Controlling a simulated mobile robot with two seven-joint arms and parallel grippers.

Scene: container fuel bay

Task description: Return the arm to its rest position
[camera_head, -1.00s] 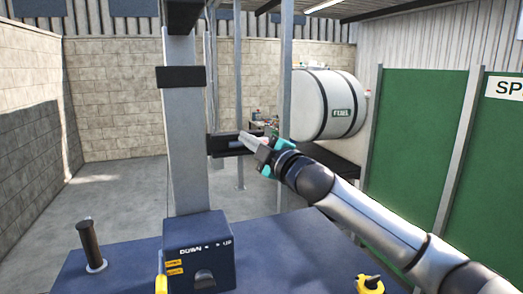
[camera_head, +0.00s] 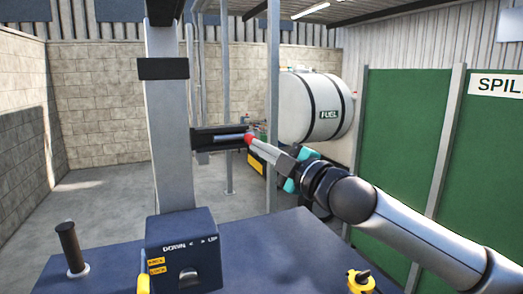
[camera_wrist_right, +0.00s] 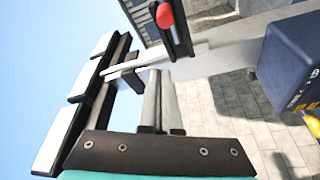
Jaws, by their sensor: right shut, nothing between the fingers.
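My right arm enters the head view from the lower right. My right gripper (camera_head: 259,147) is shut and empty, its grey fingers pointing up and left, just right of a red-tipped lever (camera_head: 248,140) in a black bracket (camera_head: 205,139) on the mast. In the head view the fingertips look close to the red tip; I cannot tell whether they touch. In the right wrist view the shut fingers (camera_wrist_right: 158,80) show below the red tip (camera_wrist_right: 165,15), with a gap between them. My left gripper is out of view.
The grey mast (camera_head: 172,110) rises behind a blue control box (camera_head: 183,250) marked DOWN and UP. Beyond are a white fuel tank (camera_head: 305,95) and green panels (camera_head: 405,150).

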